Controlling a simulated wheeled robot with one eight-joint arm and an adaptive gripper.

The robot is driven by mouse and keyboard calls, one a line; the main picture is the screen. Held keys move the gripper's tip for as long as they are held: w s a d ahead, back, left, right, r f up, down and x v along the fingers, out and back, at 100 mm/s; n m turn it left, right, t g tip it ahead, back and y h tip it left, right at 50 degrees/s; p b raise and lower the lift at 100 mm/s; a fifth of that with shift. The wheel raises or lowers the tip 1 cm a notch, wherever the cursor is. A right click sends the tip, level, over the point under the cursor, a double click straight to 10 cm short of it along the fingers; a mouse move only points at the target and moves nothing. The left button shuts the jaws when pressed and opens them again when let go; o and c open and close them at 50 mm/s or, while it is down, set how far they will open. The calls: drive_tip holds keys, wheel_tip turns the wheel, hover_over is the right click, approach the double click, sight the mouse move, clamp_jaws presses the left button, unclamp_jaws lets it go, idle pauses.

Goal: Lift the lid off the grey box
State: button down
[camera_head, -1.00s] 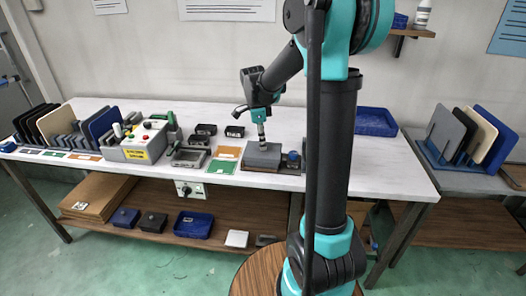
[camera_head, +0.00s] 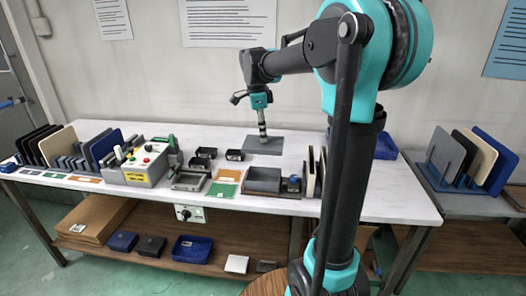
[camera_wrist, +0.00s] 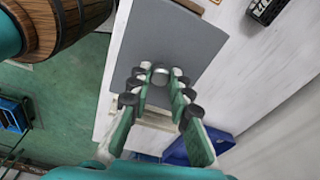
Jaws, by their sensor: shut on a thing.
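The grey box (camera_head: 263,187) stands on the white table near its front edge, in the middle of the head view, with its top open. The lid (camera_head: 272,147) is a flat grey panel, apart from the box and shown above and behind it. My gripper (camera_head: 262,138) points down at the lid's middle. In the wrist view the lid (camera_wrist: 185,45) fills much of the upper middle, and my gripper (camera_wrist: 160,78) is shut on the small round knob (camera_wrist: 160,72) on it. The lid's underside is hidden.
Upright panels (camera_head: 312,172) and a small blue and dark item (camera_head: 293,184) stand right of the box. Green and orange cards (camera_head: 224,190) lie at its left. A blue tray (camera_head: 386,148) is partly behind my arm. Small black boxes (camera_head: 235,155) stand further back left.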

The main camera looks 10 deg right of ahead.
wheel_tip(320, 180, up, 10)
idle(1.1)
